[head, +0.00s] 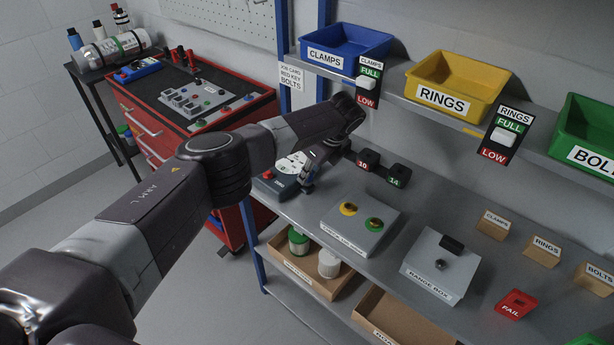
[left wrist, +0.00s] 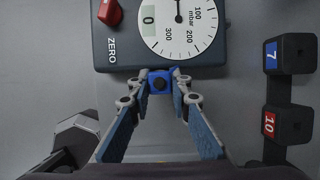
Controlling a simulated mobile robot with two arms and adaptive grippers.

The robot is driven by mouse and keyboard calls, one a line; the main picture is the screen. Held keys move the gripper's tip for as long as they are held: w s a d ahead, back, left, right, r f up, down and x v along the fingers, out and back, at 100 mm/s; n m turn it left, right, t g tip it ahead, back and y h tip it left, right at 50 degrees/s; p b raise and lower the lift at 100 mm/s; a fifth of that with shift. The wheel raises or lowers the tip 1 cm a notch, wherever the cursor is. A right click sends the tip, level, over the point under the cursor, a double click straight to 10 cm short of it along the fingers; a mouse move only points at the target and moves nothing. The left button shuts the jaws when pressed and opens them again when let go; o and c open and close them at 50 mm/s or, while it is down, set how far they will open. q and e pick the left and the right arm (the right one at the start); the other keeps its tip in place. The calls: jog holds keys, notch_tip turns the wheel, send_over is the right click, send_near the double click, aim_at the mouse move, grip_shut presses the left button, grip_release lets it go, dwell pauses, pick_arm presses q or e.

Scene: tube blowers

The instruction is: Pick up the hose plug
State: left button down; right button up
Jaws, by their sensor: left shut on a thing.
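The hose plug (left wrist: 158,84) appears to be the small blue piece with a dark round centre in the left wrist view. It sits at the near edge of the grey gauge box (left wrist: 117,50); I cannot tell whether it is seated in the box or just touching it. My left gripper (left wrist: 160,78) is shut on the plug, with blue-padded fingers on either side. In the head view, my left gripper (head: 307,184) is low beside the gauge box (head: 272,186) on the workbench, and the plug is too small to make out. My right gripper is not in view.
Black numbered blocks (head: 368,158) stand right of the gripper; some show in the left wrist view (left wrist: 290,55). A grey box with yellow and green buttons (head: 360,222) and the range box (head: 440,265) are farther right. A red tool cart (head: 190,100) stands left.

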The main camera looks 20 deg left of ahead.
pick_arm(q)
jog(key=shift+r, duration=0.1)
notch_tip(320, 180, up, 20)
jog(key=b, duration=0.2)
dwell(0.6)
notch_tip(320, 180, up, 5)
jog(key=p, duration=0.7)
jog(key=shift+r, duration=0.2)
dwell(0.8)
